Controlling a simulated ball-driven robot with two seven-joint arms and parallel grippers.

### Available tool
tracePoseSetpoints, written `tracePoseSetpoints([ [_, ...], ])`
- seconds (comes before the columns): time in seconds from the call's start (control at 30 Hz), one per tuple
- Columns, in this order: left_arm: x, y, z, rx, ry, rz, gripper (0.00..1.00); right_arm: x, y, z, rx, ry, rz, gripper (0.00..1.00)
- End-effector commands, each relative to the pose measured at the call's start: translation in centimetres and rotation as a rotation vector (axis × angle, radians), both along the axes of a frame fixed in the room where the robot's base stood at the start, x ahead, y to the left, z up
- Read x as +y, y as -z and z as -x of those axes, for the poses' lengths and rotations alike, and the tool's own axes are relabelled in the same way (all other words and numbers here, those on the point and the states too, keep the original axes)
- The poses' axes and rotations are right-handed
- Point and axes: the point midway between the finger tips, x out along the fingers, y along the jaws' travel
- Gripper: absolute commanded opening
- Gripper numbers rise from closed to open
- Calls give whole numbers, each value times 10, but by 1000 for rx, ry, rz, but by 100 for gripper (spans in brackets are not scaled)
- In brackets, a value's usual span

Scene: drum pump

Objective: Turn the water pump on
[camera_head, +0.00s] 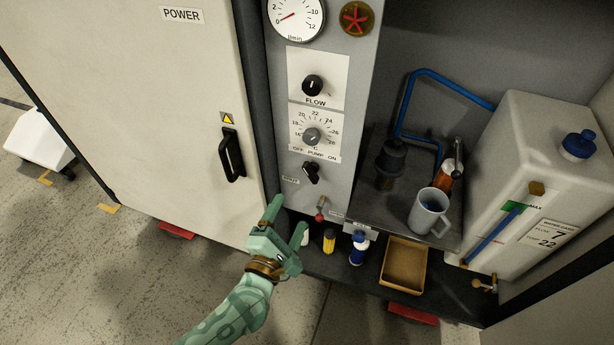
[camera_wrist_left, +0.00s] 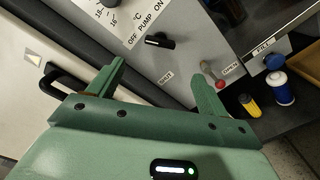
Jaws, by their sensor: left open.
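The pump switch (camera_head: 311,172) is a small black knob on the grey panel, below the "OFF PUMP ON" label. It also shows in the left wrist view (camera_wrist_left: 160,41), where its handle lies slanted with one end toward the OFF side; its exact setting is hard to tell. My left gripper (camera_head: 288,218) is open and empty, below and a little left of the switch. In the left wrist view the fingers (camera_wrist_left: 158,72) are spread, with the switch beyond the tips, between them and apart from them. My right gripper is not in view.
A temperature dial (camera_head: 311,136) and a flow knob (camera_head: 313,86) sit above the switch. A red-tipped lever (camera_head: 321,208) is below right. A door handle (camera_head: 232,154) sticks out at left. Bottles (camera_head: 358,248) and a tan tray (camera_head: 404,265) stand on the low shelf.

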Motion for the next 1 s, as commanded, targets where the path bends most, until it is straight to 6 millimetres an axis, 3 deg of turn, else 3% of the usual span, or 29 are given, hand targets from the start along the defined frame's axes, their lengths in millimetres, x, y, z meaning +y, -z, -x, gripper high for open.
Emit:
tracePoseSetpoints([
  [0.3, -27, 5, -77, 4, -2, 3, 78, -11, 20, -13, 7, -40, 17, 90],
  [0.5, -38, 4, -107, 4, -2, 4, 78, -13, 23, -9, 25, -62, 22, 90],
  [0.9, -41, 0, -117, 2, -2, 3, 78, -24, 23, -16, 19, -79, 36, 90],
  [0.93, -41, 0, -117, 2, -2, 3, 75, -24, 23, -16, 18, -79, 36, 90],
  [1.0, -41, 1, -117, 3, -3, 3, 56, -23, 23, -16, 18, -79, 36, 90],
])
